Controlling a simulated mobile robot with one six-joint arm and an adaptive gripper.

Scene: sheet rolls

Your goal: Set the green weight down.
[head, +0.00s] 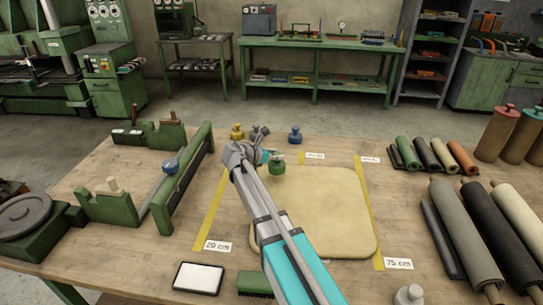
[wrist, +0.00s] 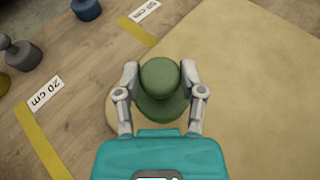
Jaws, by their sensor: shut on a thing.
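The green weight (head: 277,168) is a squat round body with a knob on top. In the wrist view the green weight (wrist: 160,98) stands between the two fingers of my gripper (wrist: 162,80), which is shut on it. It is over the far left corner of the tan sheet (head: 315,215). A rounded bit of the sheet's corner shows at its left in the wrist view. Whether its base touches the sheet or hangs just above cannot be told. My arm hides part of the sheet's left side.
A yellow weight (head: 237,132), a grey weight (head: 259,132) and a blue weight (head: 295,135) stand beyond the sheet. Yellow strips with length labels flank it. A green bar stand (head: 185,180) is at the left. Several rolls (head: 470,240) lie at the right.

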